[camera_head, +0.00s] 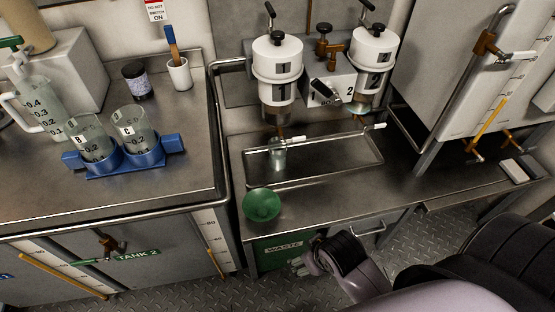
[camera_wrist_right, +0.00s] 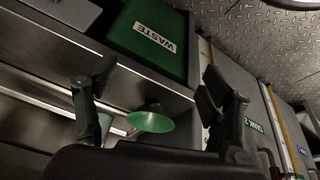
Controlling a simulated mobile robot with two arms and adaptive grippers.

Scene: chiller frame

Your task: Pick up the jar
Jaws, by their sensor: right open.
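A small dark jar (camera_head: 136,80) with a patterned label stands upright on the left counter, near the back. A small clear glass vessel (camera_head: 278,153) stands in the shallow metal tray under dispenser 1. My right gripper (camera_head: 300,264) is low in front of the counter by the green waste door, well away from both. In the right wrist view my right gripper (camera_wrist_right: 155,88) has its two dark fingers wide apart with nothing between them. The dark jar does not show in that view. My left gripper is in neither view.
A green bowl-like piece (camera_head: 262,204) is at the counter's front edge; it also shows in the wrist view (camera_wrist_right: 150,122). A blue rack (camera_head: 125,160) holds beakers B and C before the jar. A white cup (camera_head: 179,75) with a brush stands right of it.

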